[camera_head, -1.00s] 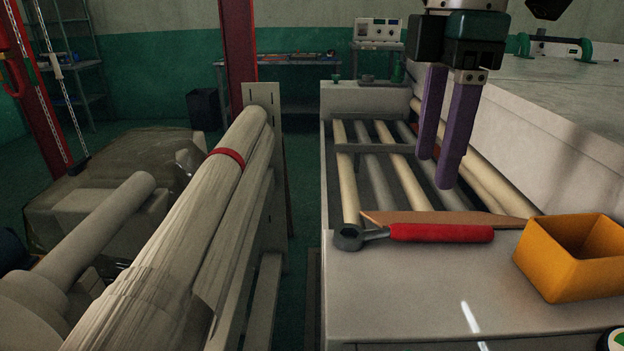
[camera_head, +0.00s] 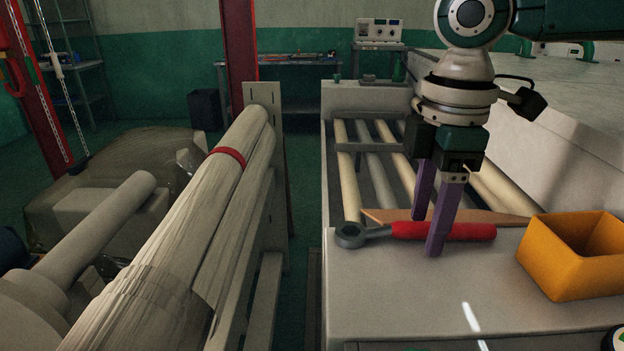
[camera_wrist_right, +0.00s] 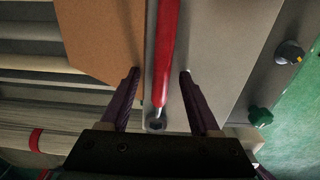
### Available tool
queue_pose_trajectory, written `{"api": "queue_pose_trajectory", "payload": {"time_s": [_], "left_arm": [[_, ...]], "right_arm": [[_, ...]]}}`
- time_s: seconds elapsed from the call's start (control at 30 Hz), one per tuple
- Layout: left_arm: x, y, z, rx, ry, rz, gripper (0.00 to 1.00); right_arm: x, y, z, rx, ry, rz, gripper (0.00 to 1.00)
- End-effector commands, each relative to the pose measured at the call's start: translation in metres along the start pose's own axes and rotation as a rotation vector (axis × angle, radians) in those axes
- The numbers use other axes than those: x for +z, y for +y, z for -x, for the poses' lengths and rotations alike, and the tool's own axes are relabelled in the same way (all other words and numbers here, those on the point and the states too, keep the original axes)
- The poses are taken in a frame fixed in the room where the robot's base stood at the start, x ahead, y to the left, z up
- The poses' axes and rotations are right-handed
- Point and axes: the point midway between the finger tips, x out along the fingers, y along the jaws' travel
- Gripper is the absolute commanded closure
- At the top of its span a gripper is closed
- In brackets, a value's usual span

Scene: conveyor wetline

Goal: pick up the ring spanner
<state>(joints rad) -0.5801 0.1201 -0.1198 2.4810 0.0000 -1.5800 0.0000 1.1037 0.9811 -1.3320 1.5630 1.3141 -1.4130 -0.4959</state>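The ring spanner (camera_head: 480,231) lies near the back edge of the pale worktop (camera_head: 390,300), its red handle to the right and its dark grey ring end to the left. My right gripper (camera_head: 427,233) is open above the handle, one finger on the far side and one on the near side. In the right wrist view, the red handle of the spanner (camera_wrist_right: 168,45) runs between the two spread purple fingers of the gripper (camera_wrist_right: 159,72), with a gap on both sides. My left gripper is not in view.
An orange bin (camera_head: 550,268) stands on the worktop to the right of the spanner. A flat brown piece (camera_head: 480,216) lies behind the handle, with conveyor rollers (camera_head: 350,185) beyond. A large wrapped roll (camera_head: 190,235) stands to the left across a gap. The worktop front is clear.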

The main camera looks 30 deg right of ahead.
Motion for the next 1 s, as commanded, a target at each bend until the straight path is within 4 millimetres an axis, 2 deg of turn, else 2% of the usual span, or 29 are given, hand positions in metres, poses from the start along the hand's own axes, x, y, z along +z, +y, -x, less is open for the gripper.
{"api": "queue_pose_trajectory", "payload": {"time_s": [0.13,0.67,1.0], "left_arm": [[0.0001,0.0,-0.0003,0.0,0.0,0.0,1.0],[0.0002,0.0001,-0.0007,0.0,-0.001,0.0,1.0],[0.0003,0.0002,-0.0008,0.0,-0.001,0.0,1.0]], "right_arm": [[0.0006,-0.0013,-0.0013,-0.004,-0.003,0.001,0.4],[0.001,-0.0029,-0.0024,-0.01,-0.005,0.001,1.0],[0.0012,-0.0029,-0.0029,-0.01,-0.006,0.001,1.0]]}}
